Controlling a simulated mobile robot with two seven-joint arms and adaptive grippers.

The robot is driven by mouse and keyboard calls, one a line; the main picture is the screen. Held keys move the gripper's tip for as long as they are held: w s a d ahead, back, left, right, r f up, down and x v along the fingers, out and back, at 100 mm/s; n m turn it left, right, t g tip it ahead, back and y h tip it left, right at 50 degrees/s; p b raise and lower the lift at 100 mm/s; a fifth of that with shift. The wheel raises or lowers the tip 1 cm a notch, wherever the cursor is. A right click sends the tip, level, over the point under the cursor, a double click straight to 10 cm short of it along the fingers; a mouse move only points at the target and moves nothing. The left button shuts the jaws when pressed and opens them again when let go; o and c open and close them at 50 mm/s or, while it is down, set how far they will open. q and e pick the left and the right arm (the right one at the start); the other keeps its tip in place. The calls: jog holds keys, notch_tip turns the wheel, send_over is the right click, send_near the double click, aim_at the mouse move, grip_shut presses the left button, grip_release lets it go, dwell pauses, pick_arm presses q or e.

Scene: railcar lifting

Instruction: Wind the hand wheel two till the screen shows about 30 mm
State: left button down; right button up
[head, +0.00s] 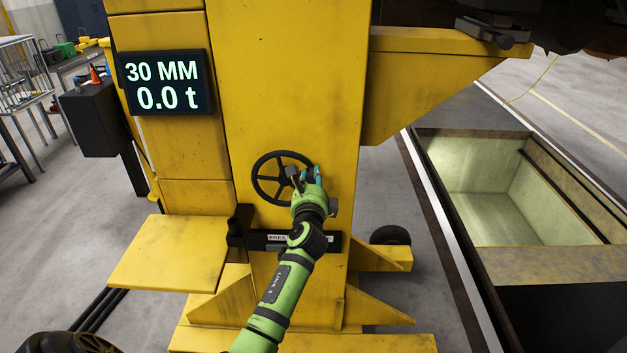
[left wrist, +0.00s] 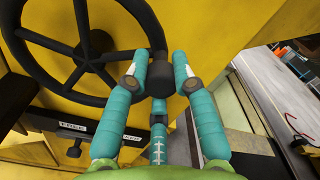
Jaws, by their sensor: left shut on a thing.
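The black hand wheel (head: 268,189) is mounted on the front of the yellow lifting jack (head: 290,90). The screen (head: 165,83) at the upper left reads 30 MM and 0.0 t. My left gripper (head: 315,180) is at the wheel's right rim. In the left wrist view the wheel (left wrist: 38,42) fills the upper left, and the teal fingers of my left gripper (left wrist: 158,82) are shut around the dark crank knob (left wrist: 161,75) at its rim. My right gripper is in neither view.
A yellow bracket arm (head: 440,45) juts out to the right of the column. A pit (head: 490,190) lies open in the floor beyond the rail. A black box (head: 92,120) stands at the left, and a labelled black bar (head: 270,238) sits below the wheel.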

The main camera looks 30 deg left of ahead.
pick_arm(q)
jog(key=shift+a+r+n, duration=0.15)
jog(key=shift+r+n, duration=0.15)
jog(key=c, duration=1)
grip_release()
jog(key=shift+c, duration=0.2)
jog(key=shift+s+f, duration=0.1)
jog(key=shift+s, duration=0.05)
jog(key=shift+s+d, duration=0.2)
jog(key=shift+d, duration=0.05)
jog(key=v, duration=1.1)
jog(key=shift+s+d, duration=0.1)
jog(key=shift+s, duration=0.05)
